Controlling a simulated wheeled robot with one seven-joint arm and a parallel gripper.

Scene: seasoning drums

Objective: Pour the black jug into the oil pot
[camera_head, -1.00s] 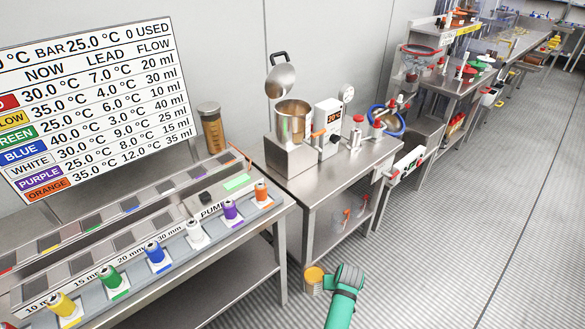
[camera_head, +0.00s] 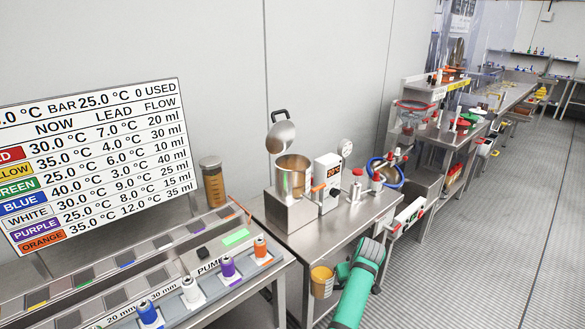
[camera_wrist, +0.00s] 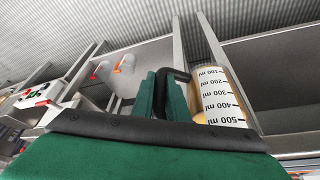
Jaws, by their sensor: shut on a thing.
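My gripper (camera_wrist: 162,92) is shut on the black handle of a measuring jug. In the wrist view the jug (camera_wrist: 222,105) shows a white scale marked in ml and a yellowish body. In the head view the jug (camera_head: 321,284) looks orange-yellow and roughly upright, left of my green arm end. It hangs in front of the steel bench, apart from the pot. A steel pot (camera_head: 293,176), which seems to be the oil pot, stands on a block on the bench. Its lid (camera_head: 281,136) is tilted up above it. The jug's inside is hard to make out.
A pump rack (camera_head: 215,285) with coloured bottles fills the left. The floor at right is clear.

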